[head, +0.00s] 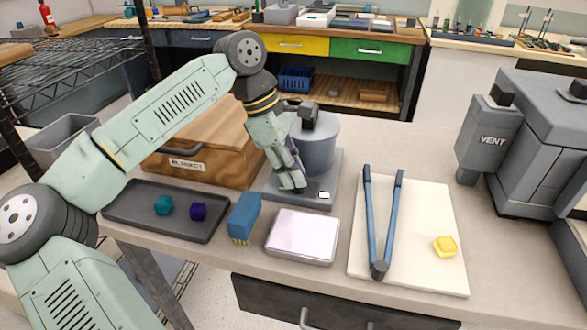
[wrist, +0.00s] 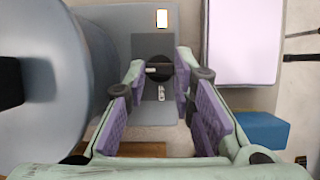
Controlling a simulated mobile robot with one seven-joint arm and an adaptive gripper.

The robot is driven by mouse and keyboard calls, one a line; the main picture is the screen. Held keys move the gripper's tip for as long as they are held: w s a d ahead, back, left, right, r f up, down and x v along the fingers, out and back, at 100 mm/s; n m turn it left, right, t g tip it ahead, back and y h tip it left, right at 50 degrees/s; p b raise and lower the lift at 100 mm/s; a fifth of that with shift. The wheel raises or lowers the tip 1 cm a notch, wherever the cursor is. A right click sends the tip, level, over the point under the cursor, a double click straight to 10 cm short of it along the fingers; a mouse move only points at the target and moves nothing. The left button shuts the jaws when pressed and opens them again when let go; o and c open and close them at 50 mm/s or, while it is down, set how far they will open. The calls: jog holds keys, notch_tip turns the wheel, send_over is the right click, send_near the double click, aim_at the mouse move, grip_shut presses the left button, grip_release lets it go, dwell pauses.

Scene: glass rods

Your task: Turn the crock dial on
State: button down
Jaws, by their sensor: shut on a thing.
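The crock (head: 318,150) is a blue-grey pot on a flat grey base (head: 335,170), behind the middle of the table. It also shows large at the left of the wrist view (wrist: 40,100). The crock dial (wrist: 159,68) is a round black knob with a pale mark, on the base's dark panel. My gripper (head: 291,184) points down at the front of the base. In the wrist view its fingertips (wrist: 160,72) stand on either side of the dial, shut on it. In the head view my fingers hide the dial. A small lit white display (head: 324,195) is beside it.
A wooden basket (head: 205,145) stands left of the crock. In front lie a dark tray (head: 135,215) with two small blocks, a blue brush (head: 244,215) and a pale pad (head: 302,235). A white board (head: 420,215) with blue tongs and a yellow block lies right.

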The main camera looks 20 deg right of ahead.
jog(key=c, duration=1.4)
grip_release()
jog(key=shift+o, duration=0.2)
